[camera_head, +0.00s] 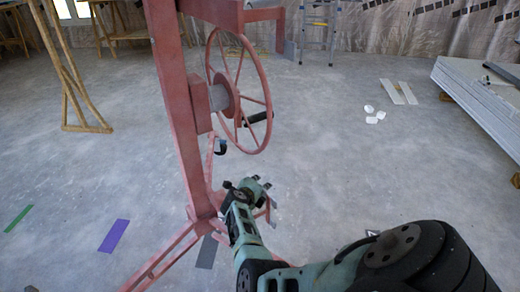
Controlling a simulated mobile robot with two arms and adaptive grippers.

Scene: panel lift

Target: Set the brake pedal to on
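The pinkish-red panel lift (177,95) stands upright on splayed floor legs. Its large spoked handwheel (263,88) has a black handle (259,118). Below the wheel, a thin red lever with a dark curved tip (221,147) sticks out beside the post; it may be the brake pedal, but I cannot tell its setting. My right gripper (251,184) is low, close to the right of the post's foot and below that dark tip, apart from it in the picture. Its small fingers do not show clearly whether they are open. My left gripper is out of view.
A stack of grey panels (478,95) lies at the right. White pieces (371,114) and strips lie on the floor. A wooden frame (68,75) stands at the left and a ladder (318,30) at the back. Open grey floor surrounds the lift.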

